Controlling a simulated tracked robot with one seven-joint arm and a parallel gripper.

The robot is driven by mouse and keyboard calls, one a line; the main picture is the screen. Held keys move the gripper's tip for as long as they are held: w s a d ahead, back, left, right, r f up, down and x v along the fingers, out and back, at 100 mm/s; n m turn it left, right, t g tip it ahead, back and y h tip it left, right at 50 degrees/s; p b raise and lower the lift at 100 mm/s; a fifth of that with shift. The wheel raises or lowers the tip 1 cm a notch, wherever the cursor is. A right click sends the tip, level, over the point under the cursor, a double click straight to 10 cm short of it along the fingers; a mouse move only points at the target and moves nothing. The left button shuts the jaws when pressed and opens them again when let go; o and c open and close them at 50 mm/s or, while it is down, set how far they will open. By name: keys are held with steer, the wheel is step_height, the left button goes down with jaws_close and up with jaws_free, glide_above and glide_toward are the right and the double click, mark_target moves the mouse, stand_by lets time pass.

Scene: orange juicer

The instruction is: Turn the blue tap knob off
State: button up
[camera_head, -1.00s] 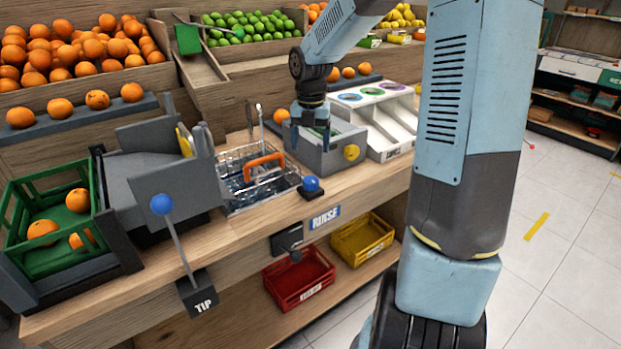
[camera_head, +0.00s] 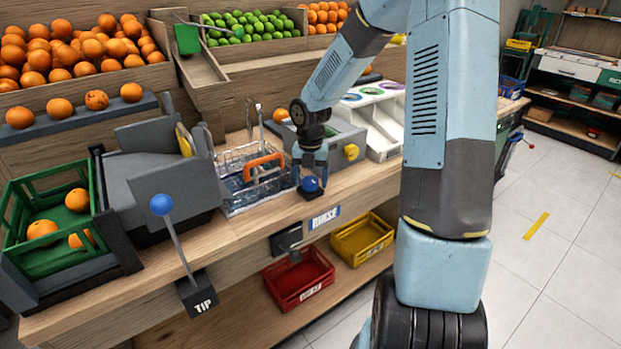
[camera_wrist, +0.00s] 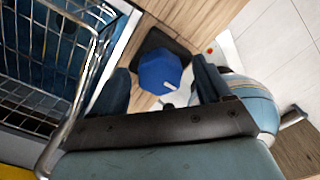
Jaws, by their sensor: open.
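The blue tap knob (camera_head: 310,184) sits on a small dark base on the wooden counter, above the RINSE label. My gripper (camera_head: 311,178) is right at the knob, pointing down. In the wrist view my gripper (camera_wrist: 163,88) is open, with one finger on each side of the knob. I cannot tell whether the fingers touch it.
A wire basket (camera_head: 236,165) with an orange handle stands in the sink, left of the knob. A grey box with a yellow knob (camera_head: 351,152) stands behind to the right. A blue-balled TIP lever (camera_head: 161,205) stands at the front left. Red (camera_head: 299,281) and yellow (camera_head: 362,240) crates are below.

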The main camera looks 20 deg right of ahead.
steer(key=shift+c, duration=0.2)
steer(key=c, duration=1)
steer(key=shift+m, duration=0.3)
steer(key=m, duration=0.3)
steer(key=shift+m, duration=0.4)
steer(key=m, duration=0.9)
steer(key=shift+a+r, duration=0.1)
steer(key=shift+w+m, duration=0.1)
steer(key=shift+m, duration=2.1)
